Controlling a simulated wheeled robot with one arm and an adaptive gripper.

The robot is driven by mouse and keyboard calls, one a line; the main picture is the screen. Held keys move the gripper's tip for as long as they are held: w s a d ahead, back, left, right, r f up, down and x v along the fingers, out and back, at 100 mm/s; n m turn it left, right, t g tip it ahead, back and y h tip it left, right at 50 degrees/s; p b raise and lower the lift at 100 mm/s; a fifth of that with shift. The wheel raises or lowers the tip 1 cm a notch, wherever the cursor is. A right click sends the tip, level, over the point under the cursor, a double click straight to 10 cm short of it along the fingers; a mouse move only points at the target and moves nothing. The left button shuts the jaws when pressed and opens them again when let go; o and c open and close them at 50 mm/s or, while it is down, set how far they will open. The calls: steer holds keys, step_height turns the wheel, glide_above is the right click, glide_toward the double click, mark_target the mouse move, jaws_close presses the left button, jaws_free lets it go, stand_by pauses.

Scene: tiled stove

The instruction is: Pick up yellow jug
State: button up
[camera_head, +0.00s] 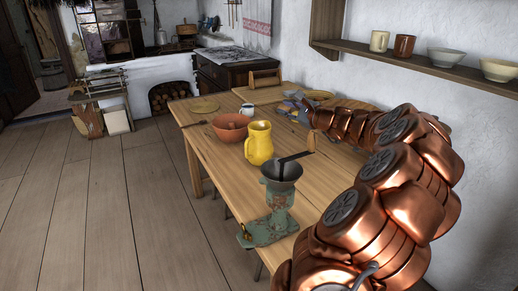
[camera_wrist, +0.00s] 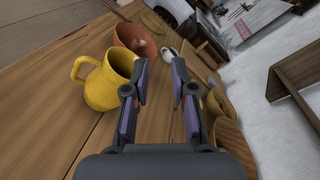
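The yellow jug (camera_head: 259,143) stands upright on the wooden table (camera_head: 215,158), in front of an orange-brown bowl (camera_head: 230,127). In the wrist view the jug (camera_wrist: 103,84) is left of my gripper (camera_wrist: 160,62), with its handle toward the left and its open mouth toward the fingers. The fingers are apart, with nothing between them. In the head view my gripper (camera_head: 292,106) is at the end of my copper-coloured arm, to the right of the jug and small in the picture.
A green grinder (camera_head: 268,205) with a dark funnel stands at the table's near edge. A white mug (camera_head: 247,109), a round board (camera_head: 204,106) and the bowl stand behind the jug. A wall shelf (camera_head: 415,62) holds cups and bowls.

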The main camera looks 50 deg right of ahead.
steer(key=w+a+f+m+y, duration=0.1)
steer(key=a+f+m, duration=0.1)
steer(key=f, duration=0.3)
steer(key=w+a+f+m, duration=0.1)
steer(key=w+a+f, duration=0.1)
steer(key=f, duration=0.3)
steer(key=m+t+b, duration=0.1)
steer(key=m+t, duration=0.1)
steer(key=m, duration=0.2)
glide_toward(247, 151)
steer(key=w, duration=0.1)
steer(key=w+r, duration=0.1)
steer(key=w, duration=0.1)
steer(key=shift+d, duration=0.15)
steer(key=shift+w+f, duration=0.1)
steer(key=shift+w, duration=1.05)
steer(key=shift+w+d+f, duration=0.1)
steer(key=shift+w+d, duration=0.05)
steer(key=shift+w, duration=0.75)
steer(key=shift+w+d+f, duration=0.1)
steer(key=shift+w+d, duration=0.05)
steer(key=shift+w, duration=0.75)
steer(key=shift+w+d+f, duration=0.1)
steer(key=shift+w+d, duration=0.05)
steer(key=shift+w, duration=0.7)
jaws_close()
steer(key=shift+r, duration=0.1)
